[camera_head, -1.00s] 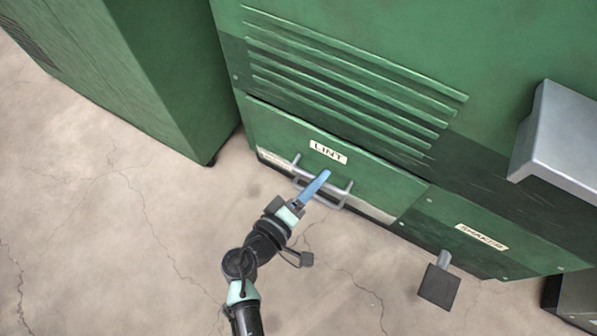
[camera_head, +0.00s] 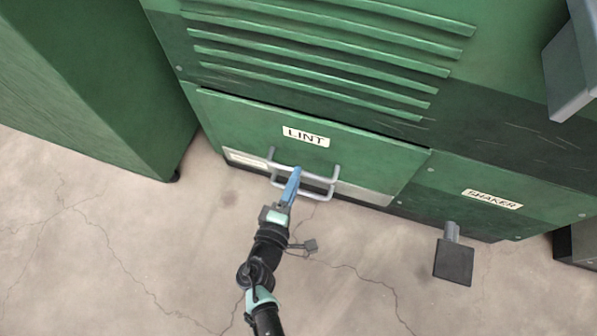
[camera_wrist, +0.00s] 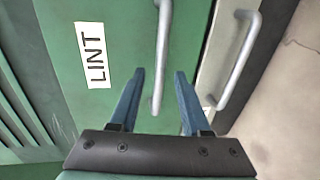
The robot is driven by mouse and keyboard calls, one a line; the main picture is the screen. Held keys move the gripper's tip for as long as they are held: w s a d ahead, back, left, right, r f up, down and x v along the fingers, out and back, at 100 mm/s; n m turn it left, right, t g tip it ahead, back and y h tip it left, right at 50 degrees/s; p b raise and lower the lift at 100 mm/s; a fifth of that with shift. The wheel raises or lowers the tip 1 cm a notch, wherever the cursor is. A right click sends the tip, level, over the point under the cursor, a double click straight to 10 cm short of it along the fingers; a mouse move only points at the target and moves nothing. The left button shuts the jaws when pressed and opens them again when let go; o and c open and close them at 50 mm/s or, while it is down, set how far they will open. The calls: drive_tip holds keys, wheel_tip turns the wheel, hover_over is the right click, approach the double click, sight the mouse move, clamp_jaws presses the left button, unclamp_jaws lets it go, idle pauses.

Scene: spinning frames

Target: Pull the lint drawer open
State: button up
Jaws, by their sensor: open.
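The lint drawer (camera_head: 365,165) is a green panel low on the green machine, with a white LINT label (camera_head: 306,136) that also shows in the wrist view (camera_wrist: 92,55). It looks flush with the machine. In the wrist view the fingers are open and apart (camera_wrist: 160,72). One handle bar (camera_wrist: 161,45) runs between them, and the other bar (camera_wrist: 240,60) is to their right. I cannot tell whether either finger touches.
A SHAKER panel (camera_head: 520,200) is right of the drawer, with a dark square block on a grey stem (camera_head: 453,260) sticking out below it. A green cabinet (camera_head: 100,80) stands at the left. A grey box (camera_head: 570,70) juts out upper right. The concrete floor (camera_head: 130,260) in front is clear.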

drive_tip(key=shift+b+x, duration=0.4)
drive_tip(key=shift+x, duration=1.3)
clamp_jaws()
